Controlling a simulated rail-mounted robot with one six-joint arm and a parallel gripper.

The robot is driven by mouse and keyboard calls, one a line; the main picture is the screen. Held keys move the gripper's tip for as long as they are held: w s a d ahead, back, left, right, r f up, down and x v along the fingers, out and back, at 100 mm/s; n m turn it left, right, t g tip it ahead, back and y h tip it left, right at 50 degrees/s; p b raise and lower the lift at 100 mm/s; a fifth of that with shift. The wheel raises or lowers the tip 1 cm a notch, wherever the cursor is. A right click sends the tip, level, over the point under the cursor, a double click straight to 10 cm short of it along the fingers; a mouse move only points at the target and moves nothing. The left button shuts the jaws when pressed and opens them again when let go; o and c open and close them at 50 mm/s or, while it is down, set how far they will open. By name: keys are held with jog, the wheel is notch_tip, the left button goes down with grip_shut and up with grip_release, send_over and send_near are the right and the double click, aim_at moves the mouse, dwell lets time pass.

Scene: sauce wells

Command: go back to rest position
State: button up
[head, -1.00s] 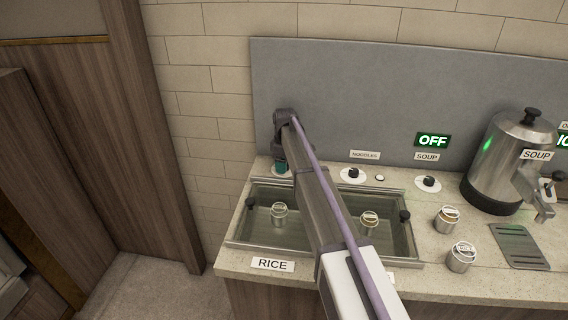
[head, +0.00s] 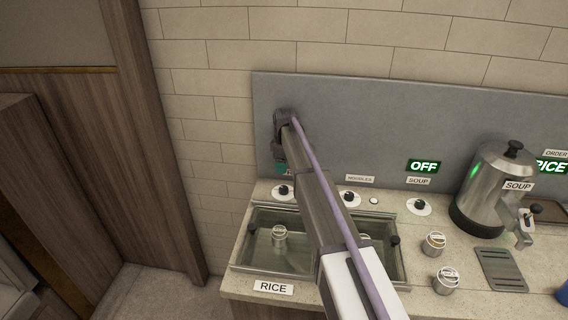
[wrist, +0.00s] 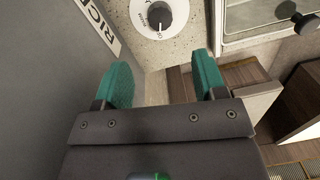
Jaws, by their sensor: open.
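My gripper (wrist: 163,85) has two teal fingers, set wide apart with nothing between them in the wrist view. In the head view my arm reaches across the counter toward the grey back panel (head: 380,135). The gripper (head: 279,166) is there at the arm's far end, above the back left of the counter, and is partly hidden by the wrist. A black knob on a white dial (head: 283,191) sits on the counter just below it. The same dial (wrist: 160,17) shows ahead of the fingers in the wrist view, apart from them.
A sunken well (head: 265,262) labelled RICE holds a lidded pot (head: 279,236). Two more pots (head: 434,243) (head: 446,280) stand to the right. A steel soup urn (head: 487,187) stands farther right. A green-lit sign (head: 423,166) reads OFF. A brick wall rises behind.

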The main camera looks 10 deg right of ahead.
jog(key=s+m, duration=1.2)
jog(key=s, duration=2.6)
jog(key=shift+s+a+m+t, duration=0.2)
jog(key=shift+s+m+t, duration=0.1)
jog(key=shift+s, duration=0.05)
